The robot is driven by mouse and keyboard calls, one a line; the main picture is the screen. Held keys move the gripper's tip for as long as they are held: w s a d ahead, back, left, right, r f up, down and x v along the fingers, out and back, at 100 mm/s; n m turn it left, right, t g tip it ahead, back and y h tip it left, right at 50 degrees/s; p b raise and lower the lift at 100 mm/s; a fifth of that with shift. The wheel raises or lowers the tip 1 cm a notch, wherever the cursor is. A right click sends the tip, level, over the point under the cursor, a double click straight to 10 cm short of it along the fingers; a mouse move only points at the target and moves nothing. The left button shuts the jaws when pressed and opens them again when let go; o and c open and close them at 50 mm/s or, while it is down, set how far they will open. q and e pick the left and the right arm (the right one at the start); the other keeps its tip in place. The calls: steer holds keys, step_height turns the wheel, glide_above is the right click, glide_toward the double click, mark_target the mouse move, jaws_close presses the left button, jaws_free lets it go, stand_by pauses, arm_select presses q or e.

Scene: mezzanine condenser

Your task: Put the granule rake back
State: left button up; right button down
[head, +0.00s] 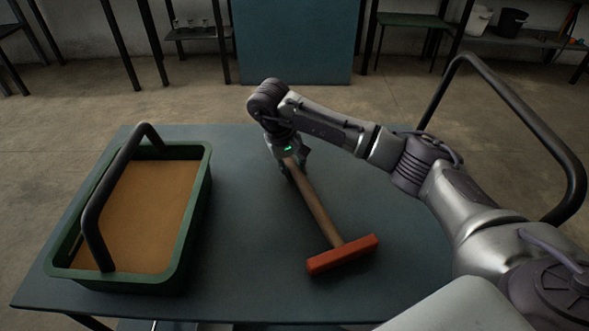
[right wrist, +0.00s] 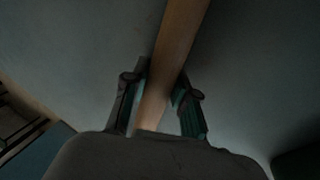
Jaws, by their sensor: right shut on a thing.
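The granule rake (head: 318,208) has a brown wooden handle and an orange-red head. The head is towards the near side of the table, and the handle runs away up to my right gripper (head: 292,162). My right gripper is shut on the handle near its far end. In the right wrist view, the handle (right wrist: 178,45) passes between the two fingers of the gripper (right wrist: 160,98). I cannot tell whether the rake head touches the tabletop. My left gripper does not show in either view.
A green tray (head: 205,185) with a dark arched handle (head: 92,215) stands on the left of the blue-grey table (head: 235,255) and holds brown granular material. The tabletop between tray and rake is clear. A dark rail (head: 530,125) curves at the right. Shelves stand at the back.

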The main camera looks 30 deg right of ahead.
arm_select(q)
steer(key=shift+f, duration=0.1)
arm_select(e)
steer(key=shift+f, duration=0.1)
steer(key=c, duration=0.9)
jaws_free()
steer(key=p+v, duration=0.1)
steer(key=v, duration=0.4)
steer(key=shift+r, duration=0.35)
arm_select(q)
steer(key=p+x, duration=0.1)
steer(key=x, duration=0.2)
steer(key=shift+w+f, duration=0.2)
arm_select(e)
steer(key=v, duration=0.6)
steer(key=shift+a+r, duration=0.1)
steer(key=shift+r, duration=0.1)
